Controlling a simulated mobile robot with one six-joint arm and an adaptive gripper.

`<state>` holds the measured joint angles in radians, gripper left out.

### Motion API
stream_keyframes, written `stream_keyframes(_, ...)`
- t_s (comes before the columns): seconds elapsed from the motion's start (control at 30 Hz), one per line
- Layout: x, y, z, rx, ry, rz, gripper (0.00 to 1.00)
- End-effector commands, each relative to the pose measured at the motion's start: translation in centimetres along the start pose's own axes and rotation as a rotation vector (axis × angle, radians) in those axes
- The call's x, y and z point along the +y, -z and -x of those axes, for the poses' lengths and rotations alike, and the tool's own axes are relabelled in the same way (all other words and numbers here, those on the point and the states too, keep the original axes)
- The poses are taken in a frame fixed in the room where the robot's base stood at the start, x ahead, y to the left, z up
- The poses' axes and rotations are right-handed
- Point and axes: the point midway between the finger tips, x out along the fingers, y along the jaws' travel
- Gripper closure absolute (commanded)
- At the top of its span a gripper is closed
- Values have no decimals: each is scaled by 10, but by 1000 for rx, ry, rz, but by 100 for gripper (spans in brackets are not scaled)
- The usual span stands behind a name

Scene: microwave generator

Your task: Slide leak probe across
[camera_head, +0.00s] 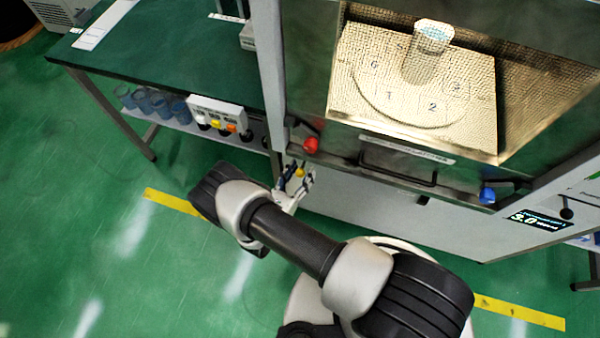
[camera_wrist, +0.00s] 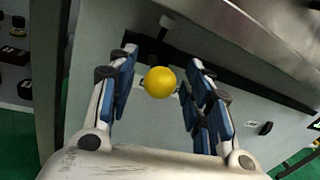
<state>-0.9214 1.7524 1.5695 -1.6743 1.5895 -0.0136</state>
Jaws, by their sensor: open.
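A yellow ball knob, apparently the leak probe's handle (camera_wrist: 160,82), sits in front of the grey cabinet face in the wrist view. It also shows small in the head view (camera_head: 300,172), below the red knob. My gripper (camera_wrist: 165,66) is open, with one blue-padded finger on each side of the yellow knob. Gaps show between the knob and both fingers, so the fingers appear apart from it. In the head view my gripper (camera_head: 297,178) is at the cabinet's lower left front. A dark slot or rail (camera_wrist: 250,88) runs rightward behind the knob.
A red knob (camera_head: 311,145) and a blue knob (camera_head: 487,195) flank the chamber's front handle (camera_head: 398,168). A glass beaker (camera_head: 428,52) stands on the numbered turntable inside. A lit display (camera_head: 537,220) is at right. A green-topped bench (camera_head: 165,55) stands at left.

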Motion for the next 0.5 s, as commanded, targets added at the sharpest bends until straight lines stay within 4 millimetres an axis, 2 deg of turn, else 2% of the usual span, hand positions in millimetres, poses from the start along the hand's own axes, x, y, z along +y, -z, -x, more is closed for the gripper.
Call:
stream_keyframes(0.17, 0, 0, 0, 0, 0, 0, 54)
stream_keyframes(0.5, 0, 0, 0, 0, 0, 0, 77)
